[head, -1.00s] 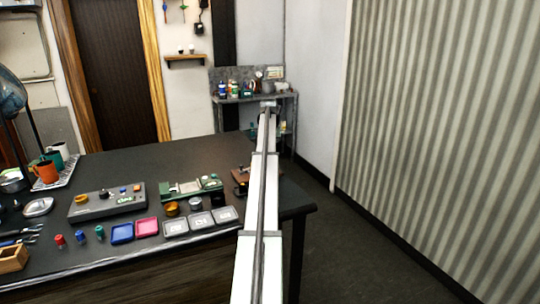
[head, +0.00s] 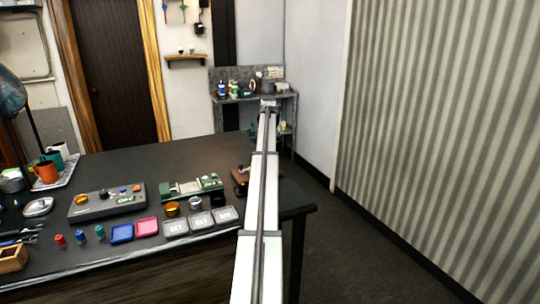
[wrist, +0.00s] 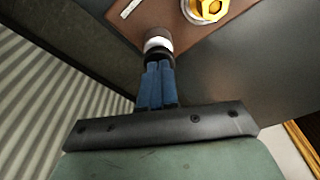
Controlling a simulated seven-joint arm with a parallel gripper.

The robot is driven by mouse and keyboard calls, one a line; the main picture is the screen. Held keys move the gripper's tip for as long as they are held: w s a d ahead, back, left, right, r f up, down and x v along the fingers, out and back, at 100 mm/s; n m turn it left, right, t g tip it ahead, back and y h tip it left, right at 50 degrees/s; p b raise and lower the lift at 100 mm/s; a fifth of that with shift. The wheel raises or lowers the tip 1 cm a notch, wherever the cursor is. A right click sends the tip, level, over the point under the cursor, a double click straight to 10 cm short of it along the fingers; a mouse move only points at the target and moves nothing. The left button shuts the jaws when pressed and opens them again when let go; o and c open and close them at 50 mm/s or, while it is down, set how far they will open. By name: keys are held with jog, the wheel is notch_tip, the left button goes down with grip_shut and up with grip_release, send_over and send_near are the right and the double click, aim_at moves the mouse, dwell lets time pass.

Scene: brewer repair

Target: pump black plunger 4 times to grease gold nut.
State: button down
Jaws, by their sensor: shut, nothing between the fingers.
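In the wrist view my gripper (wrist: 157,66) has its blue fingers shut together with nothing between them. The black plunger (wrist: 157,54), with a white band around it, is right at the fingertips. I cannot tell if they touch it. The gold nut (wrist: 208,8) sits on a pale round base at the top edge, right of the plunger, and is cut off by the frame. My gripper, the plunger and the nut cannot be made out in the head view.
On the dark table (head: 200,160), left of the board, are a green device (head: 192,187), a grey control box (head: 107,202), a gold ring (head: 172,209), and several small trays (head: 176,227). A mug tray (head: 60,175) stands far left. Floor is clear right of the table.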

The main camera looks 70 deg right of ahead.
jog(key=shift+r, duration=2.3)
notch_tip(320, 180, up, 6)
jog(key=shift+f, duration=4.35)
